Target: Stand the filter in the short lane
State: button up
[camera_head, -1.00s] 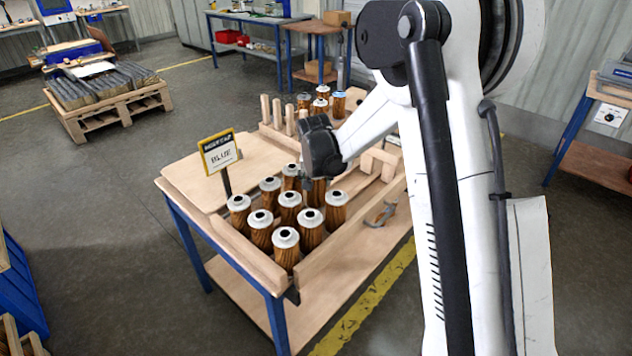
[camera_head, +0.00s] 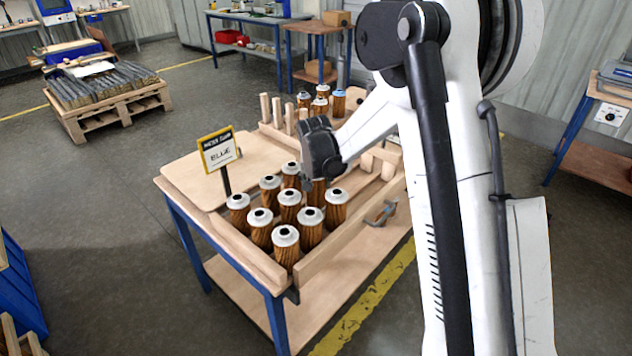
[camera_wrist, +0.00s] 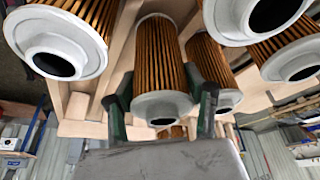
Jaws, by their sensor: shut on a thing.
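My gripper (camera_head: 314,182) is at the back right of a group of filters on the wooden table. In the wrist view its dark green fingers (camera_wrist: 160,112) are on either side of a filter (camera_wrist: 160,60) with brown pleats and a pale end cap, and they are shut on it. In the head view this filter (camera_head: 318,194) is mostly hidden by the gripper. Several like filters (camera_head: 286,238) stand close beside it. Wooden rails (camera_head: 350,232) divide the tabletop into lanes; I cannot tell which is the short lane.
Wooden pegs (camera_head: 277,112) and blocks (camera_head: 388,168) stand farther back. More filters (camera_head: 339,103), one with a blue cap, stand at the far end. A grey clamp (camera_head: 382,212) is at the right rail.

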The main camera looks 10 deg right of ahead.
jog(key=shift+f+b, duration=0.9)
jog(key=shift+f, duration=0.2)
jog(key=o, duration=1.3)
jog(key=shift+r, duration=0.1)
jog(key=v, duration=1.2)
